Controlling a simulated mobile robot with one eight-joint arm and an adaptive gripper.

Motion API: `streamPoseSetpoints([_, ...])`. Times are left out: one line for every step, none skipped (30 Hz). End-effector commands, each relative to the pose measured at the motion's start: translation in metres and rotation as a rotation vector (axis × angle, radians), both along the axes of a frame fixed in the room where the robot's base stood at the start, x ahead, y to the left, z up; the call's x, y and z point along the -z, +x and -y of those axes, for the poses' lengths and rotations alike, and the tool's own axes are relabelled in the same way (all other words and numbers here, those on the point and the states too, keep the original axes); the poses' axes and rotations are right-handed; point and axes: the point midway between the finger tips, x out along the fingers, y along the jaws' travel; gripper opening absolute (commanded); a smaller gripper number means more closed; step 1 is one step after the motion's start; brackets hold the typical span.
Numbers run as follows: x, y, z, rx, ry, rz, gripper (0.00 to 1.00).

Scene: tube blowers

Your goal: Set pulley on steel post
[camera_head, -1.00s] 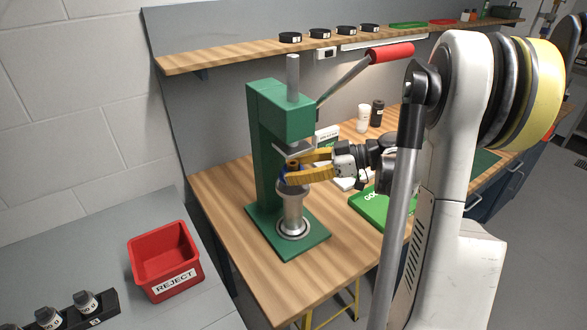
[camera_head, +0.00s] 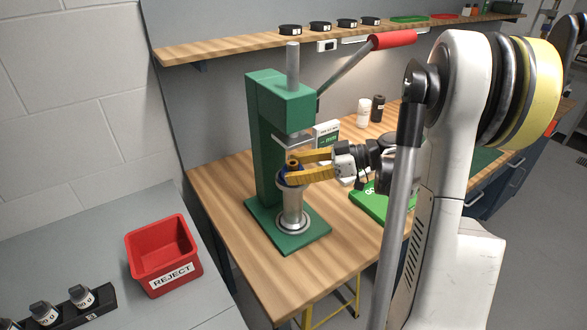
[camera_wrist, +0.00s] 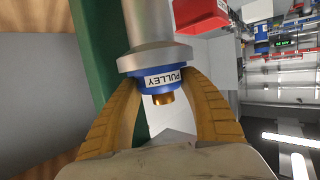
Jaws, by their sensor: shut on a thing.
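The blue pulley (camera_wrist: 162,79) has a white PULLEY label and a brass-coloured hub. It also shows small in the head view (camera_head: 289,178). My gripper (camera_wrist: 164,86) has its two yellow fingers shut on the pulley's sides; in the head view the gripper (camera_head: 305,170) reaches in from the right. The steel post (camera_wrist: 152,30) stands upright on the green press base, directly under the pulley; the post also shows in the head view (camera_head: 293,205). The pulley sits against the post's wider top; whether it is fully seated cannot be told.
The green press (camera_head: 266,150) rises behind the post, its ram (camera_head: 293,65) above the pulley and its red-handled lever (camera_head: 393,39) to the upper right. A green tray (camera_head: 368,203) is at right. A red REJECT bin (camera_head: 160,258) stands on the grey bench at left.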

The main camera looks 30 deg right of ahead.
Motion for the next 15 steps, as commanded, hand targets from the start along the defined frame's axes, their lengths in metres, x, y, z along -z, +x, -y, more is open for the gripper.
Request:
streamPoseSetpoints([0.002, 0.0, 0.0, 0.0, 0.001, 0.001, 0.12])
streamPoseSetpoints([0.0027, 0.0001, -0.0001, 0.0, 0.001, 0.001, 0.12])
streamPoseSetpoints([0.0036, 0.0, 0.0, 0.0, 0.001, 0.001, 0.12])
streamPoseSetpoints([0.004, 0.0001, -0.0001, 0.0, 0.001, 0.001, 0.12])
streamPoseSetpoints([0.0043, 0.0, 0.0, 0.0, 0.001, 0.001, 0.12])
streamPoseSetpoints([0.0045, 0.0001, 0.0, 0.0, 0.001, 0.001, 0.12])
streamPoseSetpoints([0.0045, 0.0001, 0.0, 0.0, 0.001, 0.001, 0.12])
streamPoseSetpoints([0.0044, 0.0, 0.0, 0.0, 0.001, 0.001, 0.12])
streamPoseSetpoints([0.0042, 0.0001, 0.0, 0.0, 0.001, 0.001, 0.12])
streamPoseSetpoints([0.0041, 0.0001, 0.0, 0.0, 0.001, 0.001, 0.12])
streamPoseSetpoints([0.0041, 0.0001, 0.0, 0.0, 0.001, 0.001, 0.12])
streamPoseSetpoints([0.0041, 0.0, 0.0, 0.0, 0.001, 0.001, 0.12])
streamPoseSetpoints([0.0041, 0.0, 0.0, 0.0, 0.001, 0.001, 0.12])
streamPoseSetpoints([0.0041, 0.0, 0.0, 0.0, 0.001, 0.001, 0.6])
streamPoseSetpoints([0.0041, 0.0, 0.0, 0.0, 0.001, 0.001, 0.72])
